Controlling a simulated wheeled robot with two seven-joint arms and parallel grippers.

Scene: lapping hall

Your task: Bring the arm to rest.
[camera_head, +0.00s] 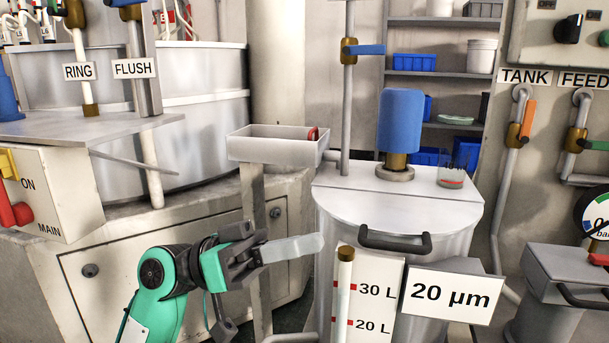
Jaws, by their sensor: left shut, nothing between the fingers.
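My left gripper (316,244) is at the lower middle, on a green and black arm that comes up from the bottom left. Its pale grey fingers point right and are shut, with nothing held. In the picture the fingertips overlap the left edge of the grey tank (460,236), just left of its level gauge (369,290); whether they touch it I cannot tell. My right gripper is not in view.
The tank's lid (395,207) carries a black handle (395,242) and a blue motor (401,120). A small grey tray (275,152) stands on a post behind my gripper. A cabinet (180,262) is behind my arm. Valve pipes stand at right.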

